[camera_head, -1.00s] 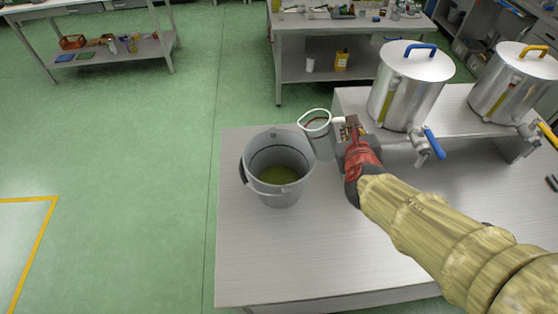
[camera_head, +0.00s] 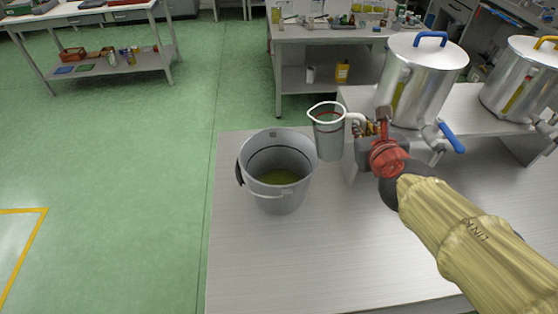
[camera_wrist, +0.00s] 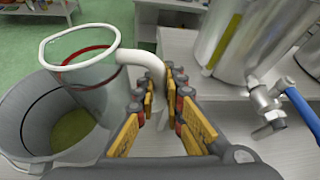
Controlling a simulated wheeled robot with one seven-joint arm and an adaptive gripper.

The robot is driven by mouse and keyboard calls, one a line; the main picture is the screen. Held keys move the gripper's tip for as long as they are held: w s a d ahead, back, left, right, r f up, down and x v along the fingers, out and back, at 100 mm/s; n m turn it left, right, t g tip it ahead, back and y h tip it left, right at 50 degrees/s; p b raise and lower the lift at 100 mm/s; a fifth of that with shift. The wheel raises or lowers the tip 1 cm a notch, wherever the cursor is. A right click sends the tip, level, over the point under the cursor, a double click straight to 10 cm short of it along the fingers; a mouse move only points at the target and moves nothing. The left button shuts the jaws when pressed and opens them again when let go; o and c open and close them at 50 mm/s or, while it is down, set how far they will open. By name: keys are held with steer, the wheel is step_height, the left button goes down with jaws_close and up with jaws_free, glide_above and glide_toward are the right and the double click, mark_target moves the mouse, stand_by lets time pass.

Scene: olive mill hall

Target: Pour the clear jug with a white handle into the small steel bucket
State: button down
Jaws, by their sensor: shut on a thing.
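The clear jug (camera_head: 329,140) has a white rim, a red line below it and a white handle (camera_head: 355,120). My gripper (camera_head: 366,132) is shut on the handle, which also shows between the fingers in the wrist view (camera_wrist: 150,68). The jug (camera_wrist: 95,85) is close to upright, to the right of the small steel bucket (camera_head: 278,202). I see no clear liquid level in the jug. The bucket stands upright on the steel table, with yellow-green liquid (camera_head: 279,177) low inside. In the wrist view the bucket (camera_wrist: 30,110) is partly hidden behind the jug.
Two steel drums, one with a blue lid handle (camera_head: 420,80) and one with a yellow one (camera_head: 525,80), stand on a raised shelf at right. A blue-levered tap (camera_head: 442,138) sticks out near my gripper. The table's front left (camera_head: 260,265) is clear.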

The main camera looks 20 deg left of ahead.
steer(key=shift+d+f+b, duration=0.25)
steer(key=shift+f+b, duration=0.35)
steer(key=shift+b, duration=1.05)
steer(key=shift+w+m+b, duration=0.1)
steer(key=shift+m+b, duration=0.2)
steer(key=shift+b, duration=0.1)
steer(key=shift+d+f+y+b, duration=0.15)
steer(key=shift+f+y+b, duration=0.2)
steer(key=shift+b, duration=0.8)
steer(key=shift+d+f+m+b, duration=0.1)
steer(key=shift+m+b, duration=0.2)
steer(key=shift+b, duration=0.4)
